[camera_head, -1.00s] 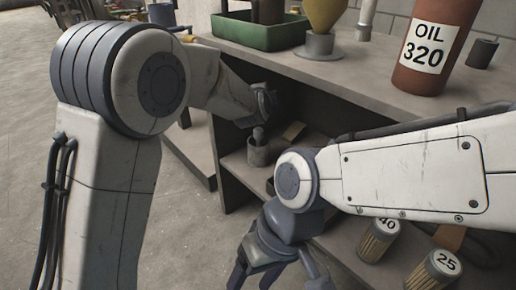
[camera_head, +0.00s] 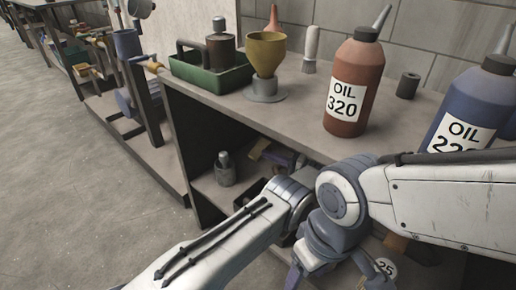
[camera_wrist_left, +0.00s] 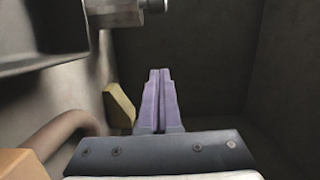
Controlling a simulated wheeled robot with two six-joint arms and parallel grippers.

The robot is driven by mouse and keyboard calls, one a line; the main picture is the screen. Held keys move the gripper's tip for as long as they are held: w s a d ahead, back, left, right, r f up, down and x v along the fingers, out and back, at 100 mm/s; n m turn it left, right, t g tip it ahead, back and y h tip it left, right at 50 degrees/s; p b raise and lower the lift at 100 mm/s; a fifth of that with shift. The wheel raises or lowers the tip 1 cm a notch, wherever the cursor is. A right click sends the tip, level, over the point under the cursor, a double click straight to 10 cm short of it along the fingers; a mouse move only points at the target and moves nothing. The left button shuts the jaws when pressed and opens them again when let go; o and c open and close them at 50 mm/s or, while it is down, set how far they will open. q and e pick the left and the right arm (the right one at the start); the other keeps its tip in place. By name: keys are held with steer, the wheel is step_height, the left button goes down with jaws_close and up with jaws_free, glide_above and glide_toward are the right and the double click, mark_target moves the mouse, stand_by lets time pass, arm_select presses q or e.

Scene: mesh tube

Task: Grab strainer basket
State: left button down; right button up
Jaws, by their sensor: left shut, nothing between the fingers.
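My left arm reaches into the shelf under the bench. My left gripper (camera_wrist_left: 160,75) is shut and empty in the left wrist view, its purple fingers together inside the dark compartment. In the head view it is mostly hidden by the arm. My right gripper (camera_head: 335,272) hangs in front of the bench with its fingers spread, near the marked cylinder.
A small grey pot (camera_head: 225,175) stands on the lower shelf. A yellowish block (camera_wrist_left: 118,105) and a brown pipe (camera_wrist_left: 62,135) lie left of my left fingers. On the bench stand a green tray (camera_head: 200,78), a yellow funnel (camera_head: 266,52) and oil bottles (camera_head: 350,65).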

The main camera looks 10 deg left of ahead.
mark_target(225, 168)
arm_select(q)
steer(key=s+a+g+b, duration=0.1)
steer(key=a+b, duration=0.2)
steer(key=a, duration=0.8)
steer(key=shift+a+f, duration=0.3)
steer(key=shift+f, duration=0.05)
arm_select(e)
step_height(225, 168, down, 3)
steer(key=shift+d+f, duration=0.1)
steer(key=shift+d, duration=0.05)
